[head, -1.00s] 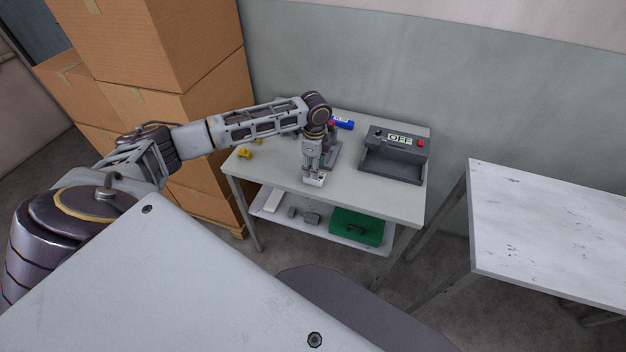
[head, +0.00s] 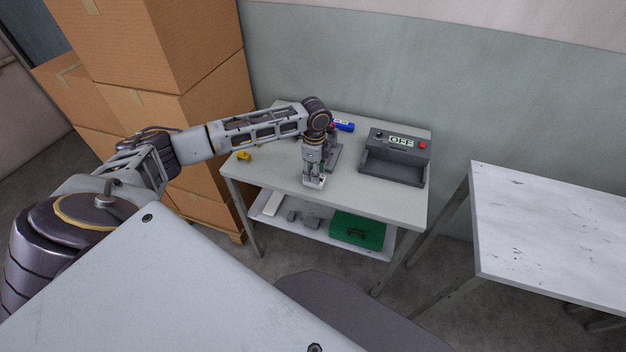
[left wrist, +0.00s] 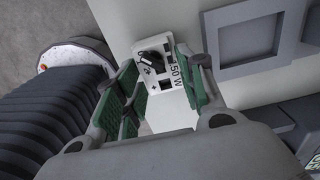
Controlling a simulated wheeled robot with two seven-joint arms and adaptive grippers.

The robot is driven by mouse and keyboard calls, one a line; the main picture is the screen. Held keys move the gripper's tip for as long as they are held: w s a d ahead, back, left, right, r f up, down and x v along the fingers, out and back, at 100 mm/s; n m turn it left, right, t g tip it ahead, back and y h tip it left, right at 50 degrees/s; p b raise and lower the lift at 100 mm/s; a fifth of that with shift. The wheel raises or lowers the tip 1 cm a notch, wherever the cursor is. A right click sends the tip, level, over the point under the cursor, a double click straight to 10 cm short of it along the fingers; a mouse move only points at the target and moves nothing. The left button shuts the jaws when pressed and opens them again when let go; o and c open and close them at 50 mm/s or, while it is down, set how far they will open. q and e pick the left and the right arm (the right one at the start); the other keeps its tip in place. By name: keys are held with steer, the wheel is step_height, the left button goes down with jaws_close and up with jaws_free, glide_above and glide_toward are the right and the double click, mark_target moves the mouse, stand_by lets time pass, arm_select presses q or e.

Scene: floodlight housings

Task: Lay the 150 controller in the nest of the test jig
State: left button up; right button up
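The 150 controller is a small white block marked 150 W (left wrist: 166,60), with dark slots and a black part on its top face. It lies on the workbench near the front edge; in the head view its white body (head: 315,184) is partly hidden by the gripper. My left gripper (head: 314,180) points down over it. In the left wrist view its green-padded fingers (left wrist: 161,92) are apart, one on each side of the controller; contact is not clear. The test jig (head: 394,167) is a dark grey box with an OFF display, right of the gripper. My right gripper is out of view.
A dark grey frame with a square recess (left wrist: 250,40) stands beside the controller. A blue cylinder (head: 343,125) and a yellow item (head: 244,155) lie on the bench. A green box (head: 357,230) is on the shelf below. Cartons (head: 170,130) stand left; a pale table (head: 550,230) stands right.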

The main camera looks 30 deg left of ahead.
arm_select(q)
steer(key=c, duration=0.7)
steer(key=shift+o, duration=0.2)
steer(key=shift+r+p, duration=0.3)
steer(key=shift+p, duration=0.05)
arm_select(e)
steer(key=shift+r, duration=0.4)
arm_select(q)
steer(key=shift+r, duration=0.1)
steer(key=shift+r+p, duration=0.3)
steer(key=shift+p, duration=0.15)
steer(key=shift+r+p, duration=0.35)
steer(key=shift+p, duration=0.1)
steer(key=shift+r+p, duration=0.5)
steer(key=shift+p, duration=0.15)
steer(key=shift+r, duration=0.1)
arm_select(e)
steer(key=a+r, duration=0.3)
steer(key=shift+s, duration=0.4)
arm_select(q)
steer(key=shift+r, duration=0.1)
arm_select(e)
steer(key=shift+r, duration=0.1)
